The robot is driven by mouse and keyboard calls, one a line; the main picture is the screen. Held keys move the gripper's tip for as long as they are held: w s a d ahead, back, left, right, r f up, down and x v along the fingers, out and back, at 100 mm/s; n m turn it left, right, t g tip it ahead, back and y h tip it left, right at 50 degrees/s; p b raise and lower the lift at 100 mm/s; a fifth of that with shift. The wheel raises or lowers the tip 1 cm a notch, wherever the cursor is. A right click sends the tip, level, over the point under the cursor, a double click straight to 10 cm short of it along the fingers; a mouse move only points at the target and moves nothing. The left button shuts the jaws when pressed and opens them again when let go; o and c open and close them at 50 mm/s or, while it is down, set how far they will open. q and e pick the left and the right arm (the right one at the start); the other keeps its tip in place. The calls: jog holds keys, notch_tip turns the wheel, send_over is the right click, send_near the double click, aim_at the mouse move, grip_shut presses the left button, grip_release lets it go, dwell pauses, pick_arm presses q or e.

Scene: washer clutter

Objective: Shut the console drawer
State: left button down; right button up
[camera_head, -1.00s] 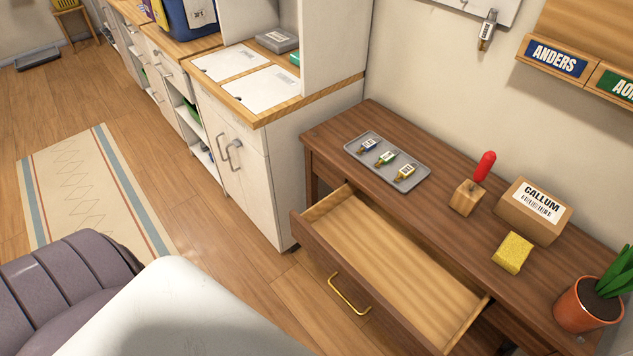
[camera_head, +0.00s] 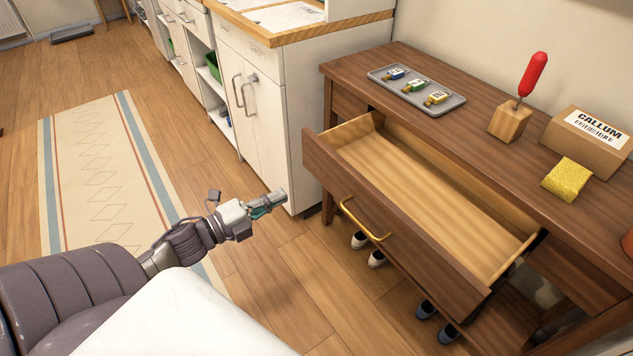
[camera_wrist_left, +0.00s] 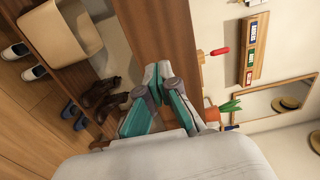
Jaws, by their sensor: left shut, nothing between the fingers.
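The console drawer (camera_head: 400,220) is pulled out of the dark wood console (camera_head: 450,125) and looks empty inside. Its front carries a brass handle (camera_head: 362,220). My left gripper (camera_head: 280,197) is shut and empty, in the air to the left of the drawer front, apart from it. In the left wrist view the shut fingers (camera_wrist_left: 155,75) point toward the console's wooden face (camera_wrist_left: 155,30). The handle is not clearly seen there. My right gripper is not in view.
On the console top are a grey tray (camera_head: 440,108) with several tagged keys, a red-handled tool in a wood block (camera_head: 508,120), a Callum box (camera_head: 588,140) and a yellow sponge (camera_head: 567,179). Shoes (camera_head: 376,258) sit below. A white cabinet (camera_head: 265,120) stands left; the floor in front is clear.

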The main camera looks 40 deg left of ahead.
aim_at(326, 173)
pick_arm(q)
jog(key=b+x, duration=0.1)
jog(key=x, duration=1)
jog(key=shift+w+f, duration=0.1)
jog(key=shift+w, duration=0.1)
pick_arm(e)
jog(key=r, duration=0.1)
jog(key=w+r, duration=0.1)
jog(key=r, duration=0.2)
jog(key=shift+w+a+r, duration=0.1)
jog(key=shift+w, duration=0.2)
